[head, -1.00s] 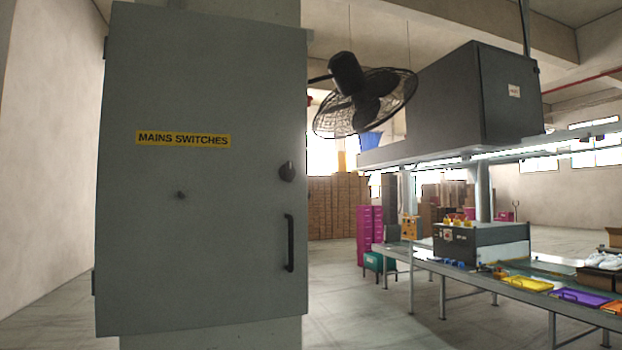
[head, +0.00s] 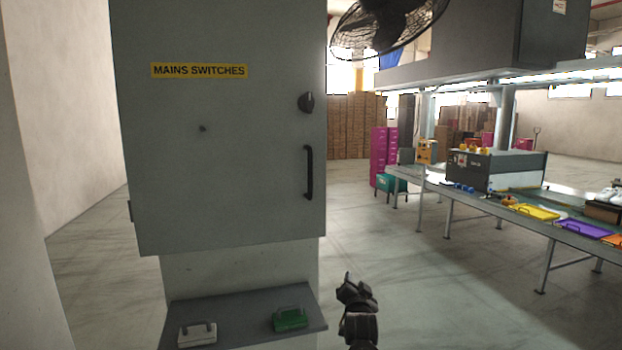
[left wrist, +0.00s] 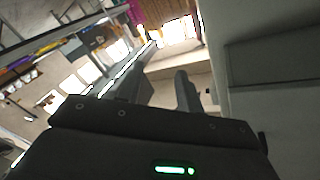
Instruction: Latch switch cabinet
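The grey switch cabinet (head: 225,165) with its yellow "MAINS SWITCHES" label (head: 199,71) stands at left centre in the head view. Its door looks closed. A dark latch knob (head: 306,102) sits near the door's right edge, above a black vertical bar handle (head: 309,172). My left gripper (head: 350,283) is below and to the right of the handle, apart from the cabinet. In the left wrist view its two fingers (left wrist: 164,90) stand apart with nothing seen between them. My right gripper is not in view.
Below the cabinet a grey shelf (head: 245,326) holds a white-grey handled item (head: 197,334) and a green handled item (head: 290,319). A fan (head: 385,25) hangs at upper right. A conveyor table (head: 470,196) with coloured trays runs along the right. Floor between is clear.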

